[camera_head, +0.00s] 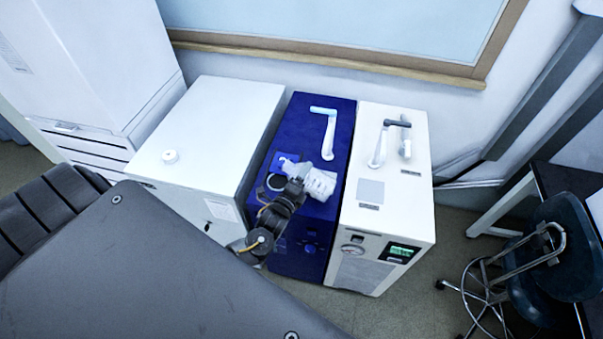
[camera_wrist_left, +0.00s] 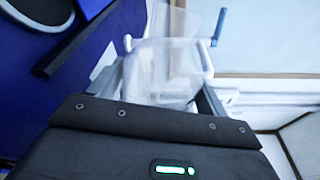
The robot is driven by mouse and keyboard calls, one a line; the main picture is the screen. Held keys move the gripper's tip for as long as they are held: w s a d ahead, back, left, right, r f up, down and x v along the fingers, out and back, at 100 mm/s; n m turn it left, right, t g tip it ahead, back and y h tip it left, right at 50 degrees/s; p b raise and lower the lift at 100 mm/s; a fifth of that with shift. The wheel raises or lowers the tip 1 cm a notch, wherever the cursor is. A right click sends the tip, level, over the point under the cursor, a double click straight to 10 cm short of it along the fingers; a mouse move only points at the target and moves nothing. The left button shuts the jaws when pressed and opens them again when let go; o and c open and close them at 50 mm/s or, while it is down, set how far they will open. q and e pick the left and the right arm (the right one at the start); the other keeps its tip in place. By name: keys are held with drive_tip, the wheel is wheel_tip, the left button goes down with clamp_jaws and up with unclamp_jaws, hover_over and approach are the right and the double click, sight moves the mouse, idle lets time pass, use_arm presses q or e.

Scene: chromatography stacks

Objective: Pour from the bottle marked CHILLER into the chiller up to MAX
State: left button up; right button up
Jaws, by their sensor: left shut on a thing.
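My left gripper (camera_head: 300,184) is shut on a translucent whitish bottle (camera_head: 321,184), held over the front part of the blue unit (camera_head: 318,130). The bottle appears tilted; no marking on it is readable, and its liquid level cannot be made out. In the left wrist view the bottle (camera_wrist_left: 165,68) sits between the fingers. A dark round ring (camera_head: 274,182) lies on the blue top just left of the gripper; it also shows at the upper left of the wrist view (camera_wrist_left: 42,12). I cannot read which unit is marked as the chiller, nor any MAX line. My right gripper is not in view.
A white unit (camera_head: 385,215) with a gauge and green display stands right of the blue one. Pipe handles rise from both tops, including a pale blue one (camera_head: 328,130). A white cabinet (camera_head: 205,135) stands left. A stool (camera_head: 560,250) is at far right.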

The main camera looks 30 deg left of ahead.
sight(318, 180)
use_arm(q)
drive_tip(key=shift+d+r+m, duration=0.1)
drive_tip(key=shift+r+m, duration=0.9)
drive_tip(key=shift+r, duration=0.2)
